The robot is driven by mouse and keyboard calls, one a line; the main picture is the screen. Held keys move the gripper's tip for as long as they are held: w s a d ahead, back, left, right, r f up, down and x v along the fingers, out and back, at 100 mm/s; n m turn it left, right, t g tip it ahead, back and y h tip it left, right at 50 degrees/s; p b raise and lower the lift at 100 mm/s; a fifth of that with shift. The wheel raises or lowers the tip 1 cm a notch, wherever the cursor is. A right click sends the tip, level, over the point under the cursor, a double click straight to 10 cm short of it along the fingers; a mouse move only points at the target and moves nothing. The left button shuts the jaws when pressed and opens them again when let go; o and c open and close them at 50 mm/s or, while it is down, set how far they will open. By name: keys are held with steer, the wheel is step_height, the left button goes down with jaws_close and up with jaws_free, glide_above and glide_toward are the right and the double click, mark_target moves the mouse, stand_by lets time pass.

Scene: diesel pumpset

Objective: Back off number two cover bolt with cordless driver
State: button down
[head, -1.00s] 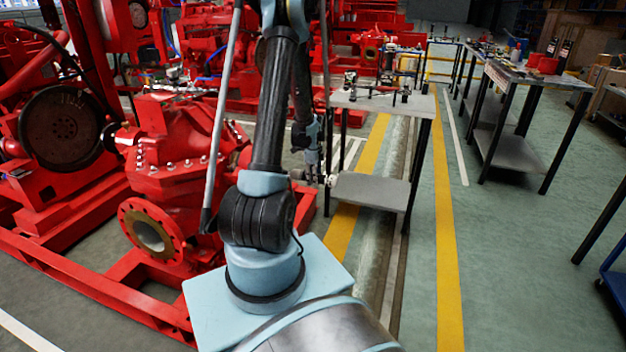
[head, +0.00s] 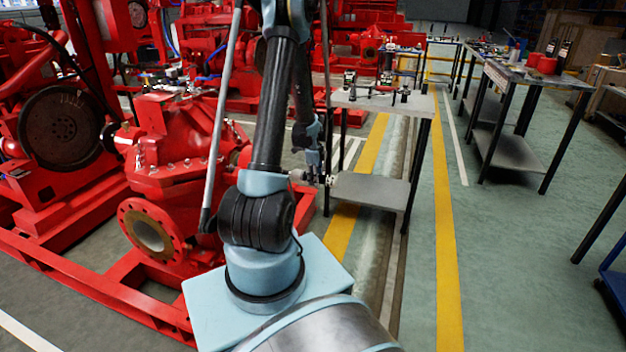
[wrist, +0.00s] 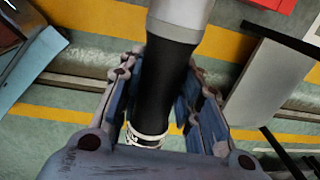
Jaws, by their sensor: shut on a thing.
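My gripper (wrist: 165,75) is shut around a black cylindrical grip with a grey upper end and silver rings, which I take for the cordless driver (wrist: 160,82). A finger lies along each side of it. In the head view, my gripper (head: 318,176) hangs low beside the small grey table, right of the red pump. A pale end of the held tool (head: 300,175) points left there. The pump's red cover (head: 175,178) carries several light bolts along its flange (head: 172,165). I cannot tell which is number two. The gripper is apart from them.
The grey two-shelf table (head: 375,190) stands close right of my gripper, with small items on top. The red base frame (head: 95,295) runs along the left.

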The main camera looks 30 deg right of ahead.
mark_target(325, 179)
steer(key=shift+s+d, duration=1.5)
steer(key=shift+s, duration=0.25)
